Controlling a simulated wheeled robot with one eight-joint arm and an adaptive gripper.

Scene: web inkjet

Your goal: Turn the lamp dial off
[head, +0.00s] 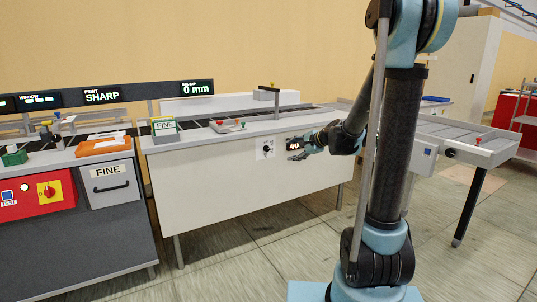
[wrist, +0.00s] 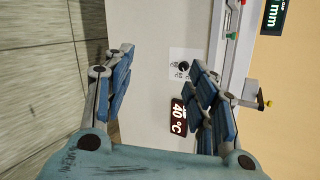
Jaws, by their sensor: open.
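A small black dial (head: 266,149) sits on a white marked plate on the front of the pale middle machine. It also shows in the wrist view (wrist: 184,67), where its plate markings are too small to read. My gripper (head: 293,148) is open and empty, in front of the panel just right of the dial. In the wrist view, my gripper (wrist: 163,66) has the dial between its fingertips in the picture, nearer the right finger. That finger covers part of the plate. I see no contact with the dial.
A 40 °C display (wrist: 179,117) is beside the dial, partly behind my gripper in the head view. Another black knob (head: 450,153) is on the right-hand conveyor. The floor before the panel is clear.

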